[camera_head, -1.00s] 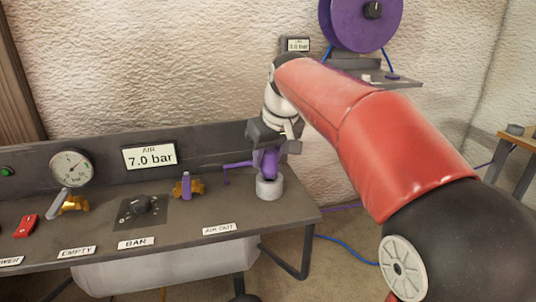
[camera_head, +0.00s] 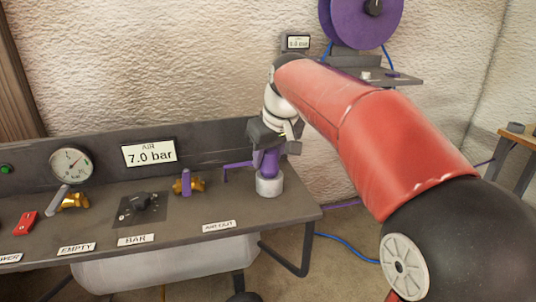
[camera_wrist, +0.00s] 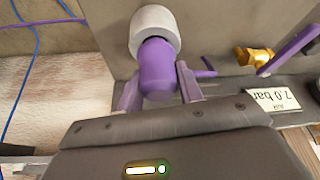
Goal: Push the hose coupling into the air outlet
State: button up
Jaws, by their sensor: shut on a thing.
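The hose coupling (camera_wrist: 158,70) is a purple cylinder held between the fingers of my gripper (camera_wrist: 157,88). The air outlet (camera_head: 269,185) is a light grey round socket on the bench top, behind the AIR OUT label (camera_head: 219,226). In the wrist view the coupling's far end meets the mouth of the outlet (camera_wrist: 154,26) and lines up with it. How deep it sits inside cannot be told. In the head view my gripper (camera_head: 267,158) is shut on the coupling just above the outlet, and its body hides the coupling's top.
A brass valve with a purple handle (camera_head: 187,184), a black knob (camera_head: 144,203) and a 7.0 bar display (camera_head: 149,155) are further left. The bench's right edge is near the outlet.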

jog(key=shift+f, duration=0.55)
dwell(0.7)
jog(key=o, duration=1.5)
jog(key=shift+r, duration=0.1)
jog(key=shift+r+p, duration=3.4)
jog(key=shift+r, duration=0.3)
grip_shut()
